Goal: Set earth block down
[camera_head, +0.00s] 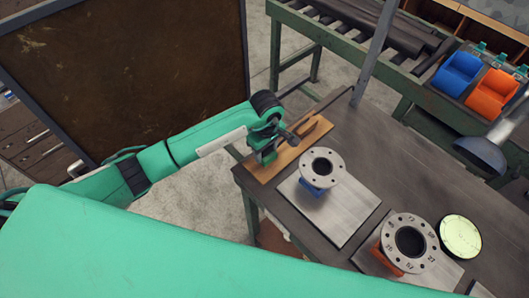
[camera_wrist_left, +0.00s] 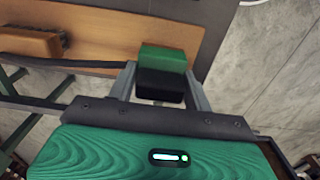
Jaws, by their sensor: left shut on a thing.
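My left gripper (camera_head: 272,148) is at the left end of the worktable, over the wooden board (camera_head: 286,163). In the left wrist view the gripper (camera_wrist_left: 158,92) is shut on a small block, green on top and black below, which I take as the earth block (camera_wrist_left: 163,58). The block overlaps the board in that view; I cannot tell whether it touches it. In the head view the gripper largely hides the block. My right gripper is not in view.
A brown wooden piece (camera_wrist_left: 30,42) lies on the board. Beside the board, a flanged pipe (camera_head: 322,167) stands on a metal plate (camera_head: 343,217). A second flange (camera_head: 410,243) and a pale green disc (camera_head: 460,236) are further right. A lamp (camera_head: 482,153) overhangs the table's right side.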

